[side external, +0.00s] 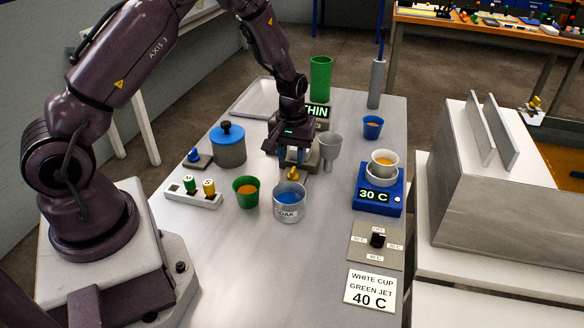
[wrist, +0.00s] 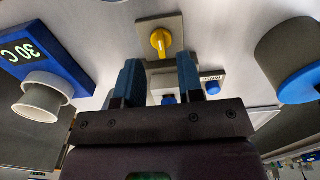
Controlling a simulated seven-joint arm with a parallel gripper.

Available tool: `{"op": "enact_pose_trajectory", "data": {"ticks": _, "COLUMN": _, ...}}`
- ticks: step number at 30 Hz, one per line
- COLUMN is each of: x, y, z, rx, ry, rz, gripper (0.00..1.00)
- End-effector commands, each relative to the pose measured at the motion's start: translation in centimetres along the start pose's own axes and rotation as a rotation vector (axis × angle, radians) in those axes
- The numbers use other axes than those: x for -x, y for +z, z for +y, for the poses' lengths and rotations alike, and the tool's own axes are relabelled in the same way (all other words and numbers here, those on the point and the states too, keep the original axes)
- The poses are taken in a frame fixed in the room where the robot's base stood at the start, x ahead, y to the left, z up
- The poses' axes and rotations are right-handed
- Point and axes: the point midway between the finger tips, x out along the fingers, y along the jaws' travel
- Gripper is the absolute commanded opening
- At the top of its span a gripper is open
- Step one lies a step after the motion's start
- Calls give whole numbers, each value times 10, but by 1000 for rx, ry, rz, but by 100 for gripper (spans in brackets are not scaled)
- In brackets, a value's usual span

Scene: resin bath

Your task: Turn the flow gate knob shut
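A yellow knob (side external: 293,174) with a bar handle sits on a small pale plate on the table, just behind the OAK-labelled tin; no label on it is readable, so I cannot confirm it is the flow gate knob. In the wrist view the yellow knob (wrist: 160,42) shows on its plate (wrist: 173,27), ahead of the fingertips. My gripper (side external: 290,158) points down above the knob. In the wrist view my gripper (wrist: 159,75) has its two blue fingers spread apart with nothing held between them. They appear clear of the knob.
The metal tin (side external: 289,208) with blue content stands close in front; a green cup (side external: 246,192) is left of it. A grey funnel cup (side external: 330,147) is close right. A blue-lidded pot (side external: 229,148) stands left. A black dial (side external: 377,240) and a 30 C heater (side external: 378,200) are right.

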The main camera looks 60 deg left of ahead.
Motion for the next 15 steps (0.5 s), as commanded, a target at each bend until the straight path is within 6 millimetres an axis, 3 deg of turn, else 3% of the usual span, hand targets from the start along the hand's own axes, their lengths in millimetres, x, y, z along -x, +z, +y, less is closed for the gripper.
{"op": "enact_pose_trajectory", "data": {"ticks": 6, "x": 48, "y": 0, "z": 1, "rx": -1, "ry": 3, "rz": 4, "gripper": 35}}
{"op": "enact_pose_trajectory", "data": {"ticks": 15, "x": 75, "y": 0, "z": 0, "rx": 1, "ry": 0, "rz": 1, "gripper": 35}}
